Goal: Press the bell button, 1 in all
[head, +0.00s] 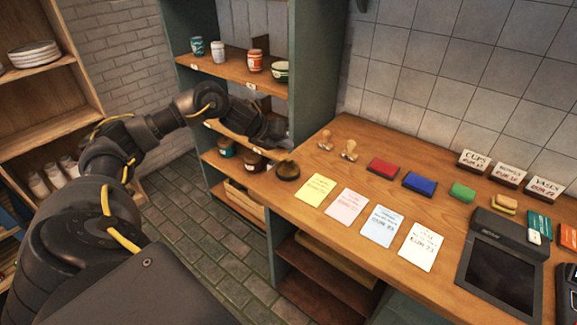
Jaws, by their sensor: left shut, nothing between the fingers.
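The bell (288,171) is a small dark round piece with a brassy tint at the left end of the wooden counter (262,190). Its button is too small to make out clearly. My left gripper (279,134) is shut and empty. In the picture it sits just above the bell, with a gap between them. My left arm reaches in from the lower left. My right gripper is not in view.
A dark tablet screen (500,265) stands at the right. Shelves with painted cups (218,52) rise behind my gripper.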

